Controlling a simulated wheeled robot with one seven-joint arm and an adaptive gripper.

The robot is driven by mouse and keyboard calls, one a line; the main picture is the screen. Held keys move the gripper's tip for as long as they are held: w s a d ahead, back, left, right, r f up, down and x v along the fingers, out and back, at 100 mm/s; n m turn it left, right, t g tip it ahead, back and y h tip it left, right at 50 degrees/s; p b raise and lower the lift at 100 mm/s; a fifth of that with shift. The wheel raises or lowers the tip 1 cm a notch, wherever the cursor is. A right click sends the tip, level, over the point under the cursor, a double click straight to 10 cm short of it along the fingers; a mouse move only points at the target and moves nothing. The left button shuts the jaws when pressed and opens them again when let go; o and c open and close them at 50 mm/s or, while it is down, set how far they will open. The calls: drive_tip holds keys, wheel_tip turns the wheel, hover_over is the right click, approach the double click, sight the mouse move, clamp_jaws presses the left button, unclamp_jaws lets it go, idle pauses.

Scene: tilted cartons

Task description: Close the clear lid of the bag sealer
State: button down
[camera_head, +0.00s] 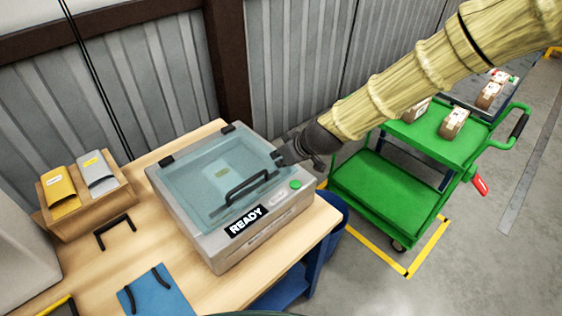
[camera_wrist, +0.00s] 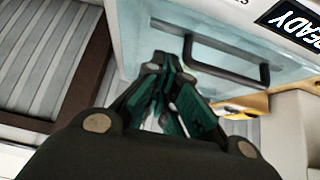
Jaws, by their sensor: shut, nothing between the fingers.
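The bag sealer (camera_head: 208,250) is a grey box on the wooden table, with a READY label and a green button on its front. Its clear bluish lid (camera_head: 185,172) lies down over the top; I cannot tell if a small gap is left. A black handle (camera_head: 247,187) sits at the lid's front edge. A pale bag with a yellow label shows through the lid. My gripper (camera_head: 278,157) is shut and empty at the handle's right end. In the wrist view its fingertips (camera_wrist: 163,62) are close beside the handle (camera_wrist: 230,74); contact is unclear.
A wooden holder (camera_head: 100,215) with yellow and silver pouches stands left of the sealer. A blue sheet (camera_head: 160,296) lies at the table's front. A green cart (camera_head: 385,190) with small cartons stands to the right. A corrugated wall is behind.

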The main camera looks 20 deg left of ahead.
drive_tip(key=shift+d+f+p, duration=0.2)
drive_tip(key=shift+f+p, duration=0.3)
drive_tip(key=shift+f, duration=0.85)
